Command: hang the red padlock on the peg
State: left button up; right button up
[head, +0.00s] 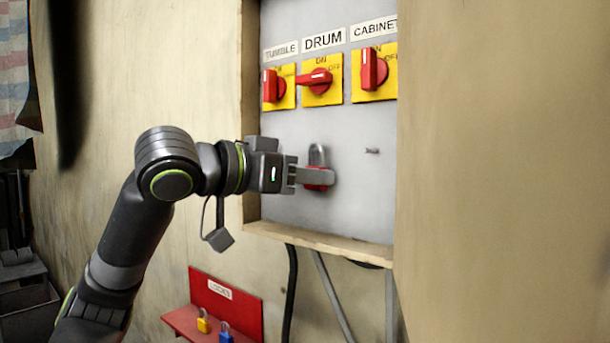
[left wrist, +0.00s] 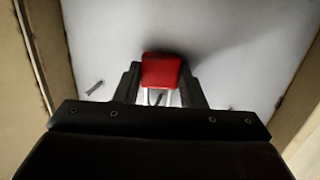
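The red padlock (head: 320,187) is upright against the grey panel, its grey shackle (head: 317,153) pointing up. My left gripper (head: 318,176) is shut on its body. In the left wrist view the padlock body (left wrist: 162,70) sits between my two fingertips (left wrist: 161,80). A bare peg (head: 372,150) sticks out of the panel to the right of the padlock; it also shows in the left wrist view (left wrist: 94,87). A slim dark thing shows between the shackle legs in the left wrist view. I cannot tell whether it is a peg through the shackle. My right gripper is out of view.
Red switches on yellow plates, labelled TUMBLE (head: 274,86), DRUM (head: 316,82) and CABINET (head: 374,70), sit above. A wooden frame (head: 320,242) borders the panel. A red LOCKS rack (head: 232,306) below holds a yellow padlock (head: 203,324) and a blue padlock (head: 225,336).

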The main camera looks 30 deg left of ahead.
pick_arm(q)
jog(key=o, duration=0.5)
jog(key=shift+s+d+r, duration=0.1)
jog(key=shift+s+d, duration=0.05)
jog(key=shift+s, duration=0.05)
jog(key=shift+c, duration=0.2)
jog(key=b+v, duration=0.8)
jog(key=v, duration=0.9)
jog(key=shift+s, duration=0.2)
